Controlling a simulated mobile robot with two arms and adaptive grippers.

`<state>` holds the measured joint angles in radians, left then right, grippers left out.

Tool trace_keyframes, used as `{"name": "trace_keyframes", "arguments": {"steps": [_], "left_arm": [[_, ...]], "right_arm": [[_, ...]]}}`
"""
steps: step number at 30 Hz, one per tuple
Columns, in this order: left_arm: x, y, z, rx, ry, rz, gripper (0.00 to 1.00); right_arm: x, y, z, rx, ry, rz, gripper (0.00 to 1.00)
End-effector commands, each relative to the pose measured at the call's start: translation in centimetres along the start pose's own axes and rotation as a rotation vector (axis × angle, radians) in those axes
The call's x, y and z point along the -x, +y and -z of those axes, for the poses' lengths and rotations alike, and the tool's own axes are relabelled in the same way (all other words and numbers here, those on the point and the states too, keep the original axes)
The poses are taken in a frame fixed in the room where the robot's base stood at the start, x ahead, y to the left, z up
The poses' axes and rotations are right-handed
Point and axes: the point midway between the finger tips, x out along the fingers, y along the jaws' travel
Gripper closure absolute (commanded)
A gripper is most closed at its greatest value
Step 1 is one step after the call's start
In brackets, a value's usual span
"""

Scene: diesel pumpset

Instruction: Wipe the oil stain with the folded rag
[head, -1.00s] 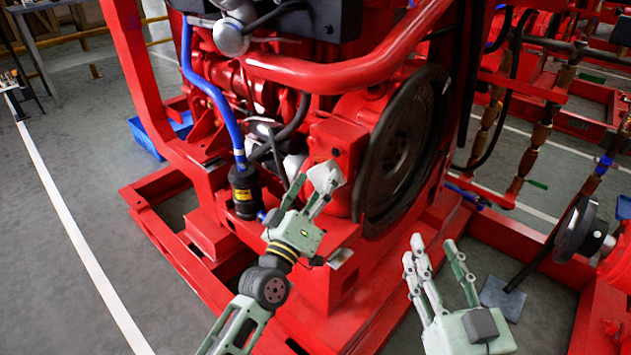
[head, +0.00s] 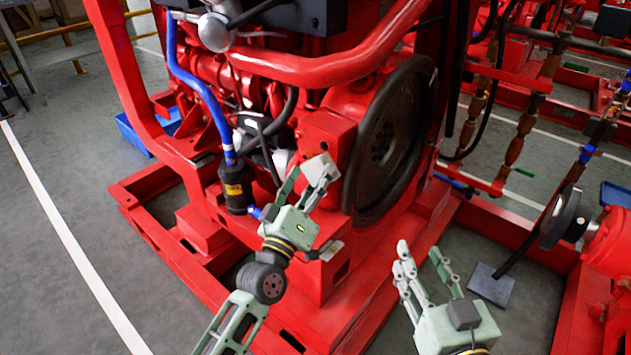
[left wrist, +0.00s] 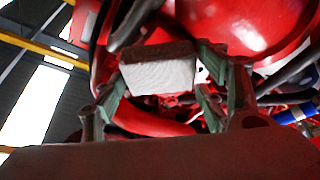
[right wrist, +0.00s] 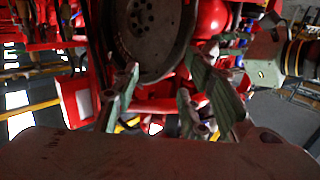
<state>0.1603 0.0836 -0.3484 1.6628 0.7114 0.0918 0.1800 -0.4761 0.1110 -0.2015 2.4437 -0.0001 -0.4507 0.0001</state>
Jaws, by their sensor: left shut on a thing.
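My left gripper (head: 308,184) is shut on the folded rag (head: 320,170), a small pale block with a darker edge. It holds the rag up in front of the red engine, left of the dark flywheel (head: 390,140). In the left wrist view the rag (left wrist: 160,72) sits between the green fingers, with red machinery behind it. My right gripper (head: 422,262) is open and empty, low in front of the red base frame. Its spread fingers (right wrist: 160,90) also show in the right wrist view. I cannot make out the oil stain in any view.
The red pumpset base frame (head: 190,290) crosses the middle. A black filter (head: 236,187) with a blue hose stands left of the rag. A grey plate (head: 491,285) and a red machine with a black disc (head: 566,217) are at right. Grey floor (head: 60,280) is clear at left.

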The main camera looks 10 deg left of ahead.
Motion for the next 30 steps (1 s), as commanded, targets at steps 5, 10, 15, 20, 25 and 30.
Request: {"name": "trace_keyframes", "arguments": {"steps": [5,10,15,20,25,30], "left_arm": [[-0.4,-1.1,0.9,-0.002,0.003,0.0,0.55],[-0.8,-1.8,1.4,-0.003,0.002,-0.001,0.55],[-1.0,-2.3,1.8,-0.001,0.002,0.0,0.55],[-1.1,-2.5,2.0,-0.001,0.001,0.0,0.55],[-1.3,-3.0,2.3,-0.002,0.001,-0.001,0.55],[-1.5,-3.6,2.7,-0.001,0.0,0.0,0.55]], "right_arm": [[-0.1,-0.2,1.6,-0.001,0.082,0.006,0.6],[-0.1,-0.5,3.1,-0.003,0.159,0.01,0.6],[0.1,-0.6,4.4,-0.005,0.224,0.013,0.6],[0.1,-0.7,4.9,-0.006,0.247,0.014,0.6],[0.3,-0.8,5.9,-0.007,0.301,0.017,0.6],[0.8,-1.0,7.3,-0.009,0.378,0.021,0.6]]}}
